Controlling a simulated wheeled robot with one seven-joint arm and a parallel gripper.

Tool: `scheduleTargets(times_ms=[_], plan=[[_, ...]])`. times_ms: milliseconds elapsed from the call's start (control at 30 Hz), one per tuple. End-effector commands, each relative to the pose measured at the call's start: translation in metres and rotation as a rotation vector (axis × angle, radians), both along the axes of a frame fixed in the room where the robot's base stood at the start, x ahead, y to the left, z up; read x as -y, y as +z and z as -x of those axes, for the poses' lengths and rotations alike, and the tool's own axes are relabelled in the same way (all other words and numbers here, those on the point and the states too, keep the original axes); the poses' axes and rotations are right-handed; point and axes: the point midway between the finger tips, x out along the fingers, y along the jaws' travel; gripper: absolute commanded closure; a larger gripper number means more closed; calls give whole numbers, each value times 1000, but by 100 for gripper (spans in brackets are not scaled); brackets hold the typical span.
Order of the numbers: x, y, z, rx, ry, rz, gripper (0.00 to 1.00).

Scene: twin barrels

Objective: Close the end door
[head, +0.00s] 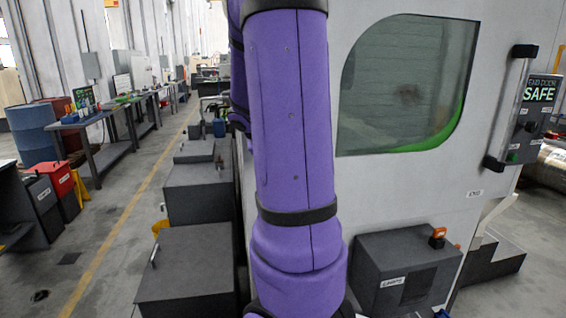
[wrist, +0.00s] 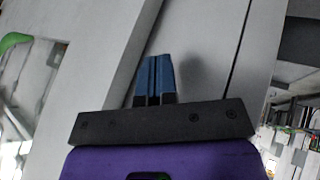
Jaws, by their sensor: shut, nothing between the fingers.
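A large light grey panel (head: 420,190) with a rounded window fills the right half of the head view; I take it to be the end door. A vertical bar handle (head: 510,108) with black ends stands at its right edge, beside a sign (head: 540,92) reading "END DOOR SAFE". I cannot tell whether the door is ajar. My gripper (wrist: 154,60) shows only in the wrist view. Its blue fingers are shut together and empty, in front of a pale grey panel (wrist: 205,50). A dark seam runs to their right. Whether the fingertips touch the panel is unclear.
My purple arm hides the middle of the head view. A dark grey box (head: 405,270) stands low at the panel's foot. Dark grey blocks (head: 190,265) line the left side. Beyond them lie an open aisle with a yellow line (head: 120,235), workbenches and a blue barrel (head: 32,135).

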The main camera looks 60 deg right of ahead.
Motion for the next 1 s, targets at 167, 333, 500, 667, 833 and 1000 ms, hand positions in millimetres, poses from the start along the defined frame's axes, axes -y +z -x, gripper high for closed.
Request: scheduleTargets(times_ms=[167, 333, 500, 667, 833, 1000], plan=[[-17, 23, -6, 4, 5, 0, 100], [-34, 45, -9, 4, 5, -1, 100], [-44, 59, -12, 1, 5, 0, 100], [-47, 63, -12, 0, 4, -1, 100], [-48, 63, -12, 0, 4, -1, 100], [-67, 66, -16, 18, 51, -34, 100]])
